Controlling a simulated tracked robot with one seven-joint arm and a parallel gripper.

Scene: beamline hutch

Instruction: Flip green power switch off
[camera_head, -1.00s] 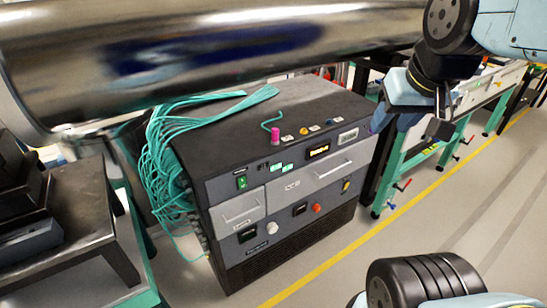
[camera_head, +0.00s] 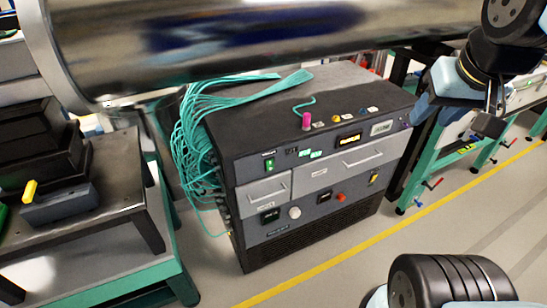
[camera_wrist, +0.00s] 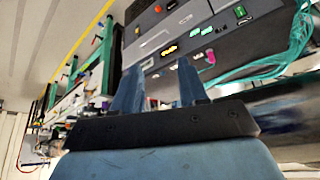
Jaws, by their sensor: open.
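The green power switch (camera_head: 270,164) is a small green rocker on the upper left of the front panel of a dark grey cabinet (camera_head: 300,222). Its exact position is too small to read. It also shows in the wrist view as a small green spot (camera_wrist: 239,11) near the top edge, where the cabinet appears upside down. My gripper (camera_head: 492,124) is at the upper right in the head view, to the right of the cabinet and apart from it. In the wrist view its two blue fingers (camera_wrist: 159,80) are spread with nothing between them.
A large shiny metal cylinder (camera_head: 240,45) spans above the cabinet. Teal cables (camera_head: 195,140) hang at its left side. A dark table (camera_head: 125,180) with black equipment stands at left. Green-framed benches (camera_head: 490,165) stand at right. Floor in front, with a yellow line (camera_head: 300,285), is clear.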

